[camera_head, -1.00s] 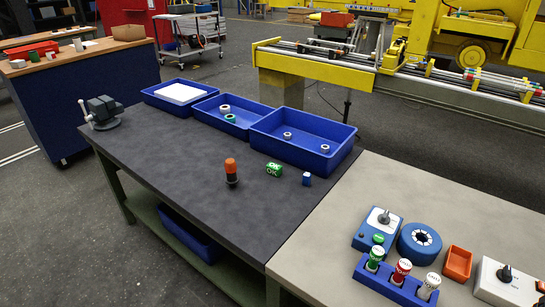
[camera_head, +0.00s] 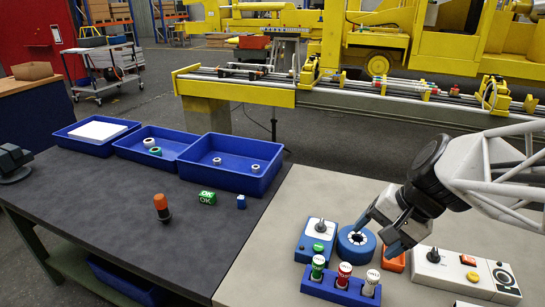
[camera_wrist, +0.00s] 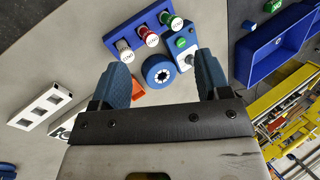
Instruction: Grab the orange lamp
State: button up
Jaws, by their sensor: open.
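The orange lamp (camera_head: 160,202) stands upright on the dark table, with an orange top and a dark base. It is left of the green OK block. My gripper (camera_head: 381,233) is at the right, over the light table, far from the lamp. Its blue fingers are spread with nothing between them. In the wrist view the gripper (camera_wrist: 160,78) is open too, with the round blue piece (camera_wrist: 159,71) showing beyond the gap. The lamp does not show in the wrist view.
The green OK block (camera_head: 207,197) and a small blue block (camera_head: 241,202) stand right of the lamp. Blue bins (camera_head: 231,183) line the back of the table. A dark vise (camera_head: 14,160) is at the left. A blue rack (camera_head: 341,289) holds several buttons on the light table.

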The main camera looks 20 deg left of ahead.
aim_at(167, 211)
jog(key=w+a+f+m+g+y, duration=0.15)
jog(key=w+a, duration=0.25)
jog(key=a, duration=0.7)
jog(key=w+a+f+m+g+y, duration=0.1)
jog(key=w+a+f+m+y, duration=0.2)
jog(key=a, duration=0.8)
jog(key=w+a+f+m+g+y, duration=0.1)
jog(key=w+a+f+y, duration=0.3)
jog(key=a, duration=0.7)
jog(key=a+f+m+y, duration=0.1)
jog(key=a+f+m, duration=0.2)
jog(key=a, duration=0.6)
jog(key=w+a+f+m+t+y, duration=0.1)
jog(key=a+f+m+y, duration=0.1)
jog(key=a+f, duration=0.6)
jog(key=w+a+f+m+t+y, duration=0.1)
jog(key=a+f+m, duration=0.3)
jog(key=a, duration=0.5)
jog(key=shift+a+f, duration=0.4)
jog(key=shift+f, duration=0.45)
jog(key=shift+a, duration=0.1)
jog(key=shift+s+a, duration=0.15)
jog(key=shift+a, duration=1.05)
jog(key=shift+a, duration=0.1)
jog(key=shift+s+a+f, duration=0.1)
jog(key=shift+s+a, duration=0.1)
jog(key=shift+a, duration=1.05)
jog(key=shift+s+a, duration=0.15)
jog(key=shift+a, duration=1.05)
